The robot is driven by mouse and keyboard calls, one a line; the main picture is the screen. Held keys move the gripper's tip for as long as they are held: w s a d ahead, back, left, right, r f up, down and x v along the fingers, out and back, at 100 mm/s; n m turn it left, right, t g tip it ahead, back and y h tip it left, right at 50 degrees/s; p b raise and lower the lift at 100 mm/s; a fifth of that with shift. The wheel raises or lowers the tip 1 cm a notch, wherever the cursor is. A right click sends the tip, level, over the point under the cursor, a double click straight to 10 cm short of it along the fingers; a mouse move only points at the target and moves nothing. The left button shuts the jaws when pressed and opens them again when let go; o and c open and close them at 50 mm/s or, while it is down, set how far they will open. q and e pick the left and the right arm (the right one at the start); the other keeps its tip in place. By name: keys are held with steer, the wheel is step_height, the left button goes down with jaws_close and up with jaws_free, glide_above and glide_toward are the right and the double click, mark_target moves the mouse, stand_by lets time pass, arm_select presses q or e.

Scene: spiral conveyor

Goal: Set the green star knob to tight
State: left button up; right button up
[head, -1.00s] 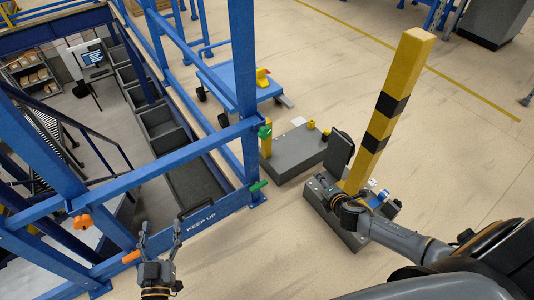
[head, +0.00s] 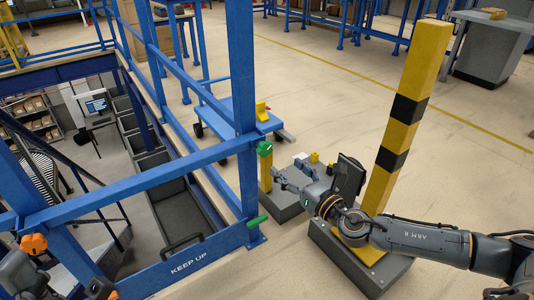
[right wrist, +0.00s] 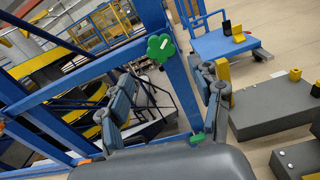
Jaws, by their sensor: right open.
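The green star knob (head: 264,148) sits on the blue frame, where the rail meets the upright post. In the right wrist view the knob (right wrist: 160,47) faces me, with a pale slanted mark on its face. My right gripper (head: 287,174) reaches in from the right, to the right of the knob and a little lower. In the right wrist view its fingers (right wrist: 165,82) are spread apart and empty, and the knob shows beyond them, between their tips. My left gripper (head: 55,285) is only partly in view at the bottom left edge. No tight marking is readable.
An orange star knob (head: 33,243) is at the left. A yellow-black post (head: 405,110) stands close behind my right arm. A blue cart (head: 225,112) stands behind the frame.

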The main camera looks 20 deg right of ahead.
mark_target(267, 150)
steer(key=b+x, duration=0.1)
steer(key=x, duration=0.9)
steer(key=shift+w+b, duration=0.2)
steer(key=shift+b, duration=0.1)
steer(key=c, duration=1.2)
